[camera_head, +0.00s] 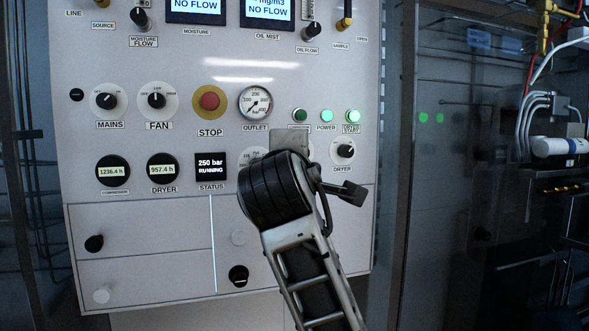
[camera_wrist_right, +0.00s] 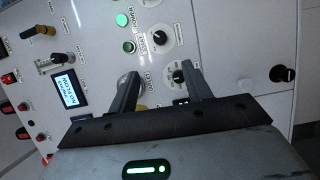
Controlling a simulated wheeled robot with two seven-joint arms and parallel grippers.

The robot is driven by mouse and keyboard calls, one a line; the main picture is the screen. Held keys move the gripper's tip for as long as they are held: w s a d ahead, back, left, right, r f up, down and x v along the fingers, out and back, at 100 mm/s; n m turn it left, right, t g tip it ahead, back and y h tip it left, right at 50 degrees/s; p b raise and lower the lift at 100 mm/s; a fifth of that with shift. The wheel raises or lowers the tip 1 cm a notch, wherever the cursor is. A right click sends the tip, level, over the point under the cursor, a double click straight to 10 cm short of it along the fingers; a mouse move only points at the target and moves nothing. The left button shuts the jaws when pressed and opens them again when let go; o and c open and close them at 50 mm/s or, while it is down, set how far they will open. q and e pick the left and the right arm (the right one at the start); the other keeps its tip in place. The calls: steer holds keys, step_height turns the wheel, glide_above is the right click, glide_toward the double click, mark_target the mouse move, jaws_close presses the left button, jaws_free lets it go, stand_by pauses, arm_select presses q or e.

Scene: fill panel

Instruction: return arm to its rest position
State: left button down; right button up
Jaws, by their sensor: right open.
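My right arm (camera_head: 305,265) rises from the bottom of the head view, and its black wrist (camera_head: 278,190) stands before the lower right of the fill panel (camera_head: 140,235). My right gripper (camera_wrist_right: 160,70) is open and empty in the right wrist view, its two fingers apart and pointing at the panel. A knob (camera_wrist_right: 181,72) shows near the right finger, and I cannot tell the gap to it. In the head view the fingers are mostly hidden behind the wrist. My left gripper is not in view.
A red stop button (camera_head: 209,101), outlet gauge (camera_head: 255,103) and status display reading 250 bar RUNNING (camera_head: 211,166) are on the panel. Hoses and a white cylinder (camera_head: 560,147) are at the right.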

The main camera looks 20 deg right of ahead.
steer(key=shift+f, duration=0.1)
step_height(320, 180, down, 35)
steer(key=s+m+g+y, duration=0.3)
steer(key=y, duration=0.3)
steer(key=s+f+m+g+y, duration=0.3)
steer(key=s+f+m, duration=0.5)
steer(key=s+f, duration=1.2)
steer(key=s, duration=0.4)
steer(key=shift+d+f+g, duration=0.15)
steer(key=shift+f+g, duration=0.15)
jaws_close()
